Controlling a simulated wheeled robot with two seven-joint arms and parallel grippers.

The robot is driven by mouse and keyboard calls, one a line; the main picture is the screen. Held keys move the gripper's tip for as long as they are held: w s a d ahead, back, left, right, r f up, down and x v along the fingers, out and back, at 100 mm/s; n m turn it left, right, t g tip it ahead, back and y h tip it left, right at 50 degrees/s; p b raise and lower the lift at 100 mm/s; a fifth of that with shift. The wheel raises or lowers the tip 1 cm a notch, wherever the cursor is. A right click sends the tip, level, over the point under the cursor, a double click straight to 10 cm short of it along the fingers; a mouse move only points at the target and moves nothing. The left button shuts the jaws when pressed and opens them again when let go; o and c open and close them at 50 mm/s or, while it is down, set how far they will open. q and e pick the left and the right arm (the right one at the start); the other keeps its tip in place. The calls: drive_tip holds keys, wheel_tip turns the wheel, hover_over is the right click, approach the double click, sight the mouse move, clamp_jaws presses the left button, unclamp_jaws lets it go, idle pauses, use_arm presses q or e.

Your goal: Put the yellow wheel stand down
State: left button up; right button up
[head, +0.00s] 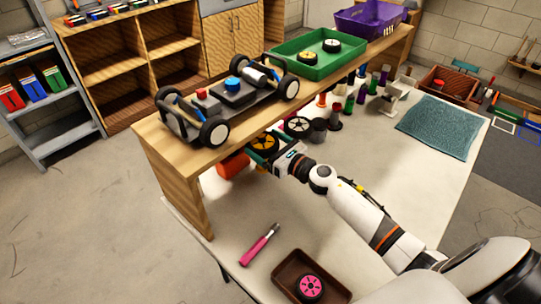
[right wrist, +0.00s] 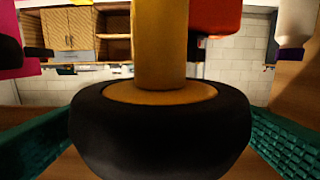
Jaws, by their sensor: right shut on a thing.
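The yellow wheel stand (head: 264,142) shows in the head view as a black tyre with a yellow hub, under the front edge of the raised wooden shelf (head: 175,150). In the right wrist view its black tyre (right wrist: 160,140) fills the lower middle, with a thick yellow post (right wrist: 160,45) rising from the yellow hub. My right gripper (head: 264,152) is shut on it, with a green finger on each side of the tyre. Whether its underside touches the table is hidden. My left gripper is not in view.
A white-hubbed wheel (head: 298,127) and an orange cylinder (head: 233,165) are close by. A pink-handled tool (head: 259,245) and a brown tray (head: 283,283) lie nearer; the table between is clear.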

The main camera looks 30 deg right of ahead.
drive_tip(key=shift+f+b, duration=0.55)
drive_tip(key=shift+f, duration=1.3)
drive_tip(key=shift+f, duration=0.2)
drive_tip(key=o, duration=0.8)
drive_tip(key=shift+r, duration=0.25)
drive_tip(key=b+v, duration=0.2)
drive_tip(key=v, duration=1)
